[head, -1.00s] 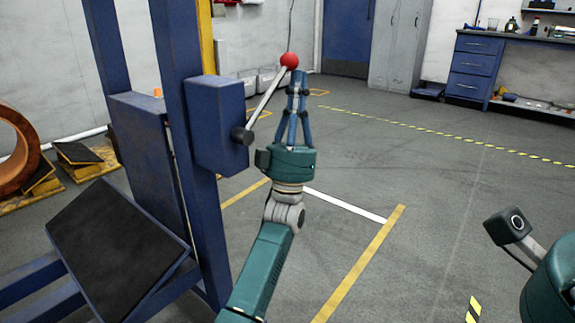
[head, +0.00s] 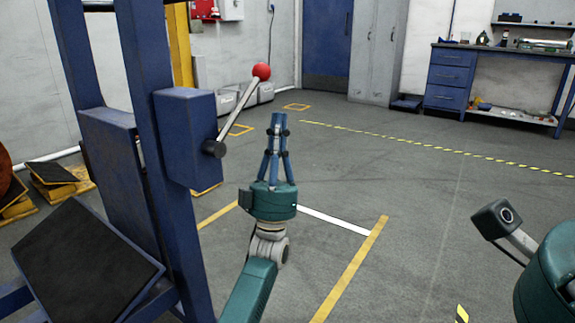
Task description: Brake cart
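A blue cart or stand (head: 150,130) with tall posts and tilted black pads is at the left. A lever (head: 237,112) with a red ball knob (head: 261,71) juts up and right from a blue box (head: 187,137) on its post. My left gripper (head: 280,122) points up, to the right of the lever and below the knob in the picture. No contact with the lever shows. Its blue fingers come close together at the tips with nothing seen between them; whether they are fully shut is unclear. My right arm (head: 545,270) shows at the right edge; its fingers are out of view.
Yellow and white floor lines (head: 350,268) mark the open grey floor at the middle and right. A blue-drawer workbench (head: 449,78) and grey lockers (head: 378,50) stand at the back. Yellow wedge blocks (head: 58,178) lie at the far left.

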